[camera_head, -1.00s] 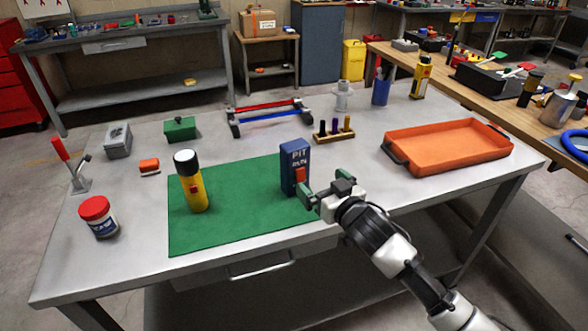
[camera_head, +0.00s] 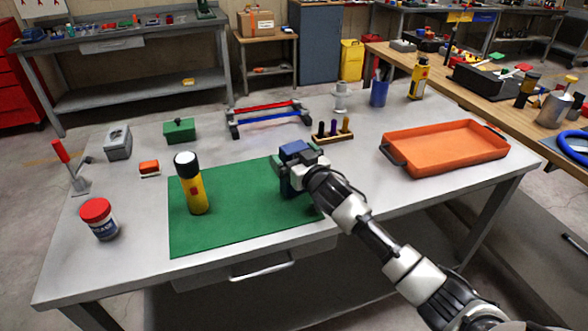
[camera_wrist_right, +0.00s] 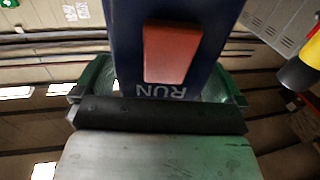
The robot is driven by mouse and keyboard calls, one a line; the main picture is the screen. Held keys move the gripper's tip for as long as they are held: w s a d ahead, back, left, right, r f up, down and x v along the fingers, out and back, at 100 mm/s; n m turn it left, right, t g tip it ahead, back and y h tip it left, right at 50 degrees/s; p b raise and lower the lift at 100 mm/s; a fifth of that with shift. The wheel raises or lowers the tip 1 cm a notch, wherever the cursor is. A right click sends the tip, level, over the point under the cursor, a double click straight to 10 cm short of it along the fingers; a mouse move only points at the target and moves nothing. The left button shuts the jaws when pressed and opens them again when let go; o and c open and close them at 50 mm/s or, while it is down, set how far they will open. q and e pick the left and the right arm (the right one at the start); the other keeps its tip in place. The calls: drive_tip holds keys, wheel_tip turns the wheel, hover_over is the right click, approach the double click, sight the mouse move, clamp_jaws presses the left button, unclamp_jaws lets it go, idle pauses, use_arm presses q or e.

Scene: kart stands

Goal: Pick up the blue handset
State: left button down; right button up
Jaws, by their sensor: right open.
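The blue handset (camera_head: 296,148) stands upright on the right part of the green mat (camera_head: 238,222). My right gripper (camera_head: 291,174) is in front of it in the head view and hides most of its body; the blue top shows above. In the right wrist view the handset (camera_wrist_right: 126,50), with its red button and the word RUN, fills the space between the green fingers of the gripper (camera_wrist_right: 163,84). The jaws are open, one finger on each side of the handset. Whether they touch it I cannot tell. My left gripper is out of view.
A yellow flashlight (camera_head: 194,190) stands on the mat's left. A wooden peg holder (camera_head: 333,137) is close behind the gripper. An orange tray (camera_head: 445,149) lies to the right. A red-lidded jar (camera_head: 100,222) is at the left. The mat's front middle is clear.

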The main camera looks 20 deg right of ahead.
drive_tip(key=shift+c, duration=0.3)
drive_tip(key=c, duration=1)
drive_tip(key=shift+r, duration=0.1)
drive_tip(key=shift+c, duration=0.2)
drive_tip(key=shift+r, duration=0.1)
